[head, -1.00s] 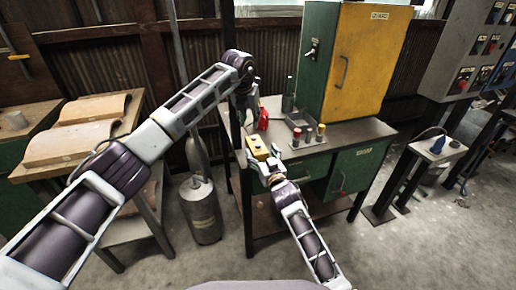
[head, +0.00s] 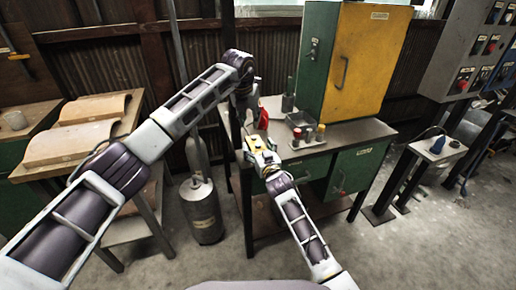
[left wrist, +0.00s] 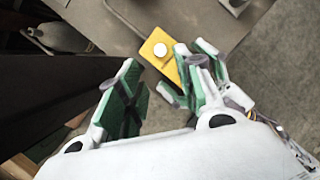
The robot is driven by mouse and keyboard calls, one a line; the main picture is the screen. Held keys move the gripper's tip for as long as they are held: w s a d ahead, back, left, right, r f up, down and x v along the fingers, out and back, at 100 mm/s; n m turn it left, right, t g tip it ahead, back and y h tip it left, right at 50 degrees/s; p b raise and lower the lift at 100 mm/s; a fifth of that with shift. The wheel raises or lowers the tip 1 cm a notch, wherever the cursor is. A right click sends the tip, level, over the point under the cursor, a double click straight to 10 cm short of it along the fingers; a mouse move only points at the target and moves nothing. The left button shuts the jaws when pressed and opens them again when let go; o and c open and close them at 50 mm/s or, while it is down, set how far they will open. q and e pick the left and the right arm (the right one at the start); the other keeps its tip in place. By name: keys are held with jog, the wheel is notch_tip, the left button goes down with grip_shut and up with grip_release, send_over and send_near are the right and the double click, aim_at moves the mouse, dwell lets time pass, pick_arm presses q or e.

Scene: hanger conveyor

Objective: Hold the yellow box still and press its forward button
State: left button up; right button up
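The yellow box (head: 254,143) is at the near left edge of the workbench, partly hidden by my right gripper (head: 260,155). In the left wrist view the box (left wrist: 168,66) shows a round white button (left wrist: 160,49) on its upper face. My left gripper (left wrist: 157,80) is open there, its green-padded fingers apart and nothing held. The box lies beyond them. In the head view my left gripper hangs over the bench's left edge, its fingertips hard to make out. My right gripper is at the box's near end; its finger gap is unclear.
On the workbench (head: 350,131) stand a green and yellow cabinet (head: 362,65), a red item (head: 263,118) close to my left gripper, and a small tray (head: 298,120) with red-topped pieces beside it. A gas cylinder (head: 202,210) stands on the floor left of the bench.

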pick_arm(q)
jog(key=shift+c, duration=0.2)
pick_arm(e)
jog(key=c, duration=1.1)
pick_arm(q)
grip_shut()
pick_arm(e)
jog(key=shift+c, duration=0.3)
